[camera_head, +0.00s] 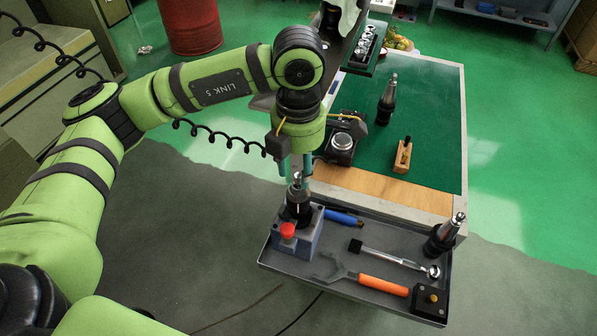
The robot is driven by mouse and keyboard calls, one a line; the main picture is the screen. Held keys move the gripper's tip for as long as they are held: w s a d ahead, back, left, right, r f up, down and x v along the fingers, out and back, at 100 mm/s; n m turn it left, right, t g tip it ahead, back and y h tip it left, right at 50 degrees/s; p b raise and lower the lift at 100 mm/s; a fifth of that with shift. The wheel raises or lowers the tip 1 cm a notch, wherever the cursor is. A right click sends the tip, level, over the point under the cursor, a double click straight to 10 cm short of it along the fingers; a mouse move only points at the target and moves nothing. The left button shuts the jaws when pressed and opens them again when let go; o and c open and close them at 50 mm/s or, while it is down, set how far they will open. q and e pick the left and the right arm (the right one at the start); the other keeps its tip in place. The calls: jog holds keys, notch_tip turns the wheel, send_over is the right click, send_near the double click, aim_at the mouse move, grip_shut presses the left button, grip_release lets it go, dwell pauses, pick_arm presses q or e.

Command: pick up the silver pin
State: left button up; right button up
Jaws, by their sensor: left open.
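No separate loose silver pin can be made out for certain. The nearest match is the small silver stud (297,176) on top of the dark tool holder (298,205), which stands upright in the blue fixture (298,242) with a red knob. My left gripper (295,168) points down right over this stud, open, with its bluish fingertips apart around or just above it; I cannot tell if they touch. The arm's wrist hides part of the space above. Similar silver tips show on the holder (443,236) at the tray's right and the holder (387,99) on the green mat. My right gripper is out of view.
The grey tray (345,285) also holds a blue-handled tool (342,217), a ratchet (398,258), an orange-handled wrench (383,284) and a black block (428,301). Behind, the green mat (432,120) carries a wooden block (402,157) and a round gauge (342,143).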

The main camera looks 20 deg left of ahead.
aim_at(298, 175)
pick_arm(q)
notch_tip(298, 175, down, 2)
jog(key=shift+f+p, duration=0.1)
jog(key=shift+p, duration=0.3)
jog(key=shift+f, duration=0.4)
grip_shut()
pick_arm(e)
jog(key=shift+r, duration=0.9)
pick_arm(q)
jog(key=shift+w+r, duration=0.1)
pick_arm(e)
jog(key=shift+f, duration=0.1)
pick_arm(q)
jog(key=shift+r+b, duration=0.4)
jog(key=shift+b, duration=0.1)
jog(key=r, duration=0.1)
jog(key=r+b, duration=0.1)
jog(key=d+r+b, duration=0.1)
jog(key=shift+w+r, duration=0.15)
jog(key=shift+w, duration=0.15)
jog(key=w+d+r+b, duration=0.4)
jog(key=w+d+r, duration=0.2)
jog(key=d, duration=0.2)
jog(key=shift+d+r, duration=0.3)
jog(key=shift+r, duration=0.1)
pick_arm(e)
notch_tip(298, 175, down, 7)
